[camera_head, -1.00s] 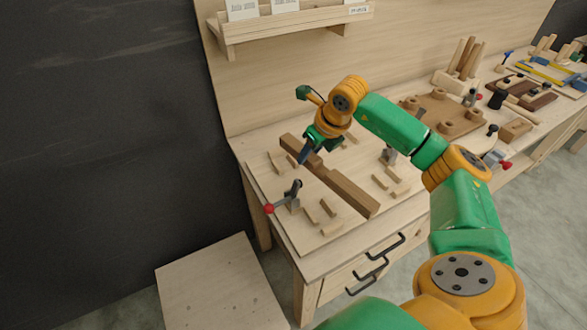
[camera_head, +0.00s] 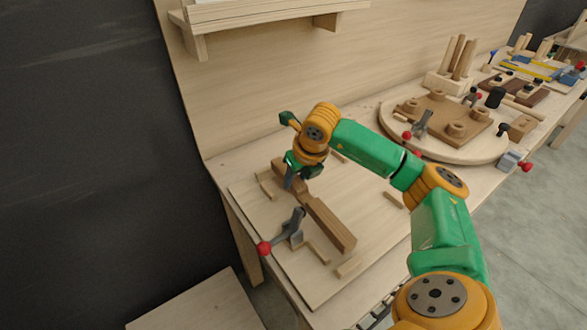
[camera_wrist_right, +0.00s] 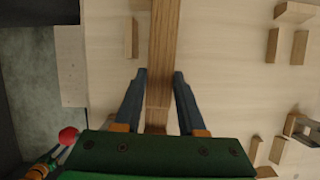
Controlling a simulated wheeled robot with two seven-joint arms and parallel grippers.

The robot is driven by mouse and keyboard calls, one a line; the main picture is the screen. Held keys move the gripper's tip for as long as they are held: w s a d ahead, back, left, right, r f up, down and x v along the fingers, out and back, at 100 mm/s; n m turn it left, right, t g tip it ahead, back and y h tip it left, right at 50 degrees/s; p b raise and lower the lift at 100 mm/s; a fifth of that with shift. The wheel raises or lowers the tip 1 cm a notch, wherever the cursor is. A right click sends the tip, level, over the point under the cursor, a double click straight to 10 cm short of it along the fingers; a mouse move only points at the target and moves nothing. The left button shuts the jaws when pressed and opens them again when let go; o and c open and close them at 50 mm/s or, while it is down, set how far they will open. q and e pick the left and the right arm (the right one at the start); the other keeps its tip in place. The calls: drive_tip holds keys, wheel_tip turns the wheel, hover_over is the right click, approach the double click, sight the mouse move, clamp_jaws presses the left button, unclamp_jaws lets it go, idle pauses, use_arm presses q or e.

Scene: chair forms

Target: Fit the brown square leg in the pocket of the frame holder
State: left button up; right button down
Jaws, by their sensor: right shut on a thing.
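The brown square leg (camera_head: 330,224) is a long bar lying lengthwise over a pale board with small wooden strips, which looks like the frame holder (camera_head: 262,215). My right gripper (camera_head: 289,184) is shut on the leg toward its far end, pointing down. In the right wrist view the leg (camera_wrist_right: 163,45) runs between the two fingers of the gripper (camera_wrist_right: 160,82). A grey clamp with a red knob (camera_head: 264,248) stands beside the leg. I cannot tell whether the leg touches the board or sits in the pocket. My left gripper is not seen.
Small strips such as this one (camera_head: 318,252) lie around the leg. A round disc (camera_head: 385,119) at the back right bears a brown frame with round bosses (camera_head: 436,112) and clamps. A shelf (camera_head: 265,15) hangs on the back panel. The dark wall is at left.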

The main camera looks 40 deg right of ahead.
sight(290, 190)
drive_tip(key=shift+s+a+f+n+b, duration=0.15)
drive_tip(key=shift+a+f+b, duration=0.1)
drive_tip(key=shift+a, duration=0.2)
drive_tip(key=shift+w+a+f+n+b, duration=0.15)
drive_tip(key=shift+a+f+b, duration=0.1)
drive_tip(key=shift+a, duration=0.2)
drive_tip(key=shift+f, duration=0.25)
drive_tip(key=shift+w+d+f+b, duration=0.2)
drive_tip(key=shift+d+f+b, duration=0.05)
drive_tip(key=shift+f+b, duration=0.5)
drive_tip(key=shift+w+d+f, duration=0.15)
drive_tip(key=shift+w+f, duration=0.05)
drive_tip(key=shift+f, duration=0.15)
drive_tip(key=shift+w, duration=0.15)
drive_tip(key=shift+a+f, duration=0.1)
drive_tip(key=shift+a, duration=0.1)
